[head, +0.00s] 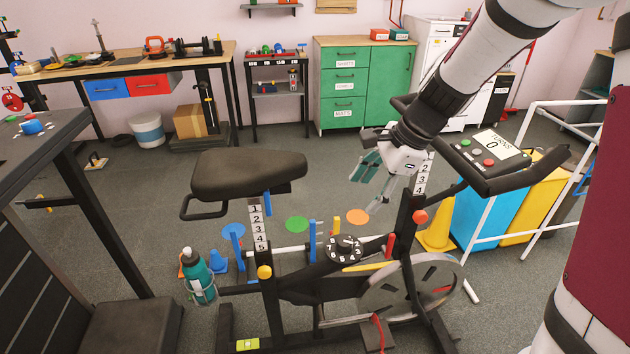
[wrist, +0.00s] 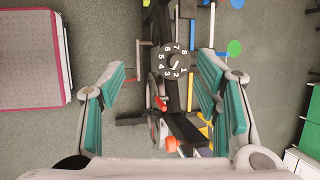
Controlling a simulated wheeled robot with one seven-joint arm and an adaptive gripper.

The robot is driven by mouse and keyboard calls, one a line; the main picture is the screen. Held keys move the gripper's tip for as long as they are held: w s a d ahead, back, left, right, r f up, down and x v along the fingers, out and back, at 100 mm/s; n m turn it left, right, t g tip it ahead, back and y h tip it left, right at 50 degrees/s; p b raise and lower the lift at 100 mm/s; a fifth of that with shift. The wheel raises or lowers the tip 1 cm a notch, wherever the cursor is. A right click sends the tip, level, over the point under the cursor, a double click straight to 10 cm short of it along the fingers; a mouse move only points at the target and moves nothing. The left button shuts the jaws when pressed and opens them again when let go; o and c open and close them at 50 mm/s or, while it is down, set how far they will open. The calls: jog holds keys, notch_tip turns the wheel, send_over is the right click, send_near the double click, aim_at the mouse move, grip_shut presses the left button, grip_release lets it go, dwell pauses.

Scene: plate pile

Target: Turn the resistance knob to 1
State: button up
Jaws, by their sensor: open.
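The resistance knob (head: 344,248) is a round black dial with white numbers on the exercise bike's frame, between the seat and the handlebar post. In the wrist view the knob (wrist: 174,62) shows digits around its rim and a short white mark near its middle. I cannot tell for sure which number the mark points to. My gripper (head: 370,178) is open and empty, above the knob and a little to its right in the head view. In the wrist view its teal-padded fingers (wrist: 163,75) stand wide apart on both sides of the knob, not touching it.
The bike's seat (head: 248,172) stands left of the knob. A console (head: 489,154) reading "TURNS 0" is on the right. A red lever (head: 389,244) sits close to the knob. A teal bottle (head: 197,277) hangs on the bike's left side. A flywheel (head: 412,290) lies below.

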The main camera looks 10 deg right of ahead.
aim_at(345, 241)
jog(key=w+d+f+m+b, duration=0.15)
jog(key=w+f+m, duration=0.25)
jog(key=f, duration=0.4)
jog(key=w+d+f+m+b, duration=0.1)
jog(key=w+d+f+m, duration=0.2)
jog(key=w+f, duration=0.3)
jog(key=b+x, duration=0.1)
jog(key=x, duration=0.3)
jog(key=s+b+x, duration=0.1)
jog(key=x, duration=0.4)
jog(key=b+x, duration=0.1)
jog(key=x, duration=0.4)
jog(key=shift+s+d+f, duration=0.15)
jog(key=shift+d+f, duration=0.1)
jog(key=shift+f, duration=0.25)
jog(key=c, duration=1.1)
